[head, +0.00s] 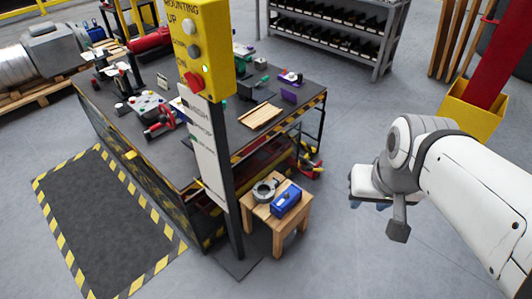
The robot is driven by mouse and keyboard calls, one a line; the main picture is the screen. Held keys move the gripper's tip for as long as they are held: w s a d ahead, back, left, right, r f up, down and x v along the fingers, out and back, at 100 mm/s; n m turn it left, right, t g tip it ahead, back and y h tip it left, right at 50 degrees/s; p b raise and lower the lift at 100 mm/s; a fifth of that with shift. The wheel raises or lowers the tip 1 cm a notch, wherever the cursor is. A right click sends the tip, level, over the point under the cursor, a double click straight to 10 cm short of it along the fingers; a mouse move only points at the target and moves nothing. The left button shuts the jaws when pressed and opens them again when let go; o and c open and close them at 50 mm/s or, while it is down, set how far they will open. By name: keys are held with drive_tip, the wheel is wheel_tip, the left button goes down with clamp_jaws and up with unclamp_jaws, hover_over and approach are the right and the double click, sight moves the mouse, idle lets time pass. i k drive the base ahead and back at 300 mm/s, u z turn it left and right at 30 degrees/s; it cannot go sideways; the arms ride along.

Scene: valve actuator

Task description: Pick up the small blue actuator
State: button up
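The small blue actuator (287,200) lies on the right part of a small wooden stool (276,220). A grey round metal part (264,190) sits just left of it on the same stool top. My gripper (372,205) is at the end of my white arm, to the right of the stool and apart from it. Its fingers are mostly hidden behind the wrist, so I cannot tell whether it is open or shut. Nothing held shows in it.
A yellow control box (203,45) on a dark post stands just left of the stool. A large dark workbench (225,115) with tools is behind. A red column with a yellow base (470,112) stands at right. Floor between stool and arm is clear.

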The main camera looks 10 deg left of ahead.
sight(287, 200)
drive_tip(key=i, duration=1)
drive_tip(key=u, duration=0.05)
